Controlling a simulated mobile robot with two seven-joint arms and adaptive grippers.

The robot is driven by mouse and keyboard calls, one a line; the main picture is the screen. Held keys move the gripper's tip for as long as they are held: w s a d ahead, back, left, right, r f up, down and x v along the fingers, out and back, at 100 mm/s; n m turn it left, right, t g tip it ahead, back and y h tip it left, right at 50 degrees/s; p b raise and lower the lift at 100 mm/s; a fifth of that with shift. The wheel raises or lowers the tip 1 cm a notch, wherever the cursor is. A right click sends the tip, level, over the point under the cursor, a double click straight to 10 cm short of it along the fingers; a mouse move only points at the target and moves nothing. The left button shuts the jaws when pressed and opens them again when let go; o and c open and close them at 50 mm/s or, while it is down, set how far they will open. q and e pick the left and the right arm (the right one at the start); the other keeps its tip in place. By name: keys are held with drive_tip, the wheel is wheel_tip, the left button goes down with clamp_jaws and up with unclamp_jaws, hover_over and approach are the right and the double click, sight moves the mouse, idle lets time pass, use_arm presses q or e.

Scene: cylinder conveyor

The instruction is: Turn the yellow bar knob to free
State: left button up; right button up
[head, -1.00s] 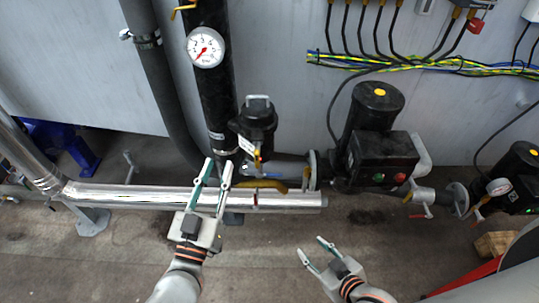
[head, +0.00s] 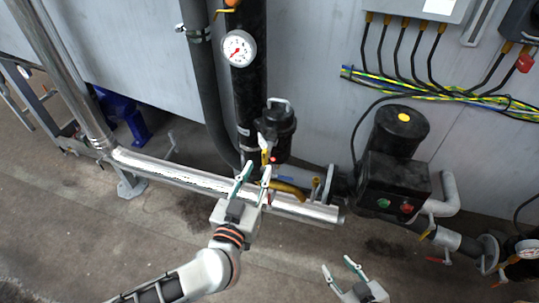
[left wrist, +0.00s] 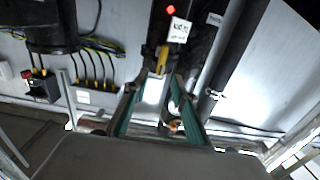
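The yellow bar knob (head: 265,157) sits on the lower front of a black valve body (head: 277,128). In the left wrist view the yellow bar (left wrist: 163,58) points along the view, just past the fingertips, with a white label above it. My left gripper (head: 258,170) is open with its green-lined fingers just below the knob. The left wrist view shows these fingers (left wrist: 155,85) apart and empty, the knob lying ahead of the gap; contact cannot be made out. My right gripper (head: 337,265) is open and empty above the floor, at the bottom.
A silver pipe (head: 180,172) runs across below the valve, with a curved yellow handle (head: 288,188) close to my left gripper's right. A black pump (head: 393,180) stands to the right. A pressure gauge (head: 238,48) is on the black vertical pipe above. The floor in front is clear.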

sight(264, 156)
use_arm(q)
drive_tip(key=b+x, duration=0.1)
drive_tip(key=x, duration=0.6)
drive_tip(key=shift+w, duration=0.3)
drive_tip(key=shift+c, duration=0.2)
clamp_jaws()
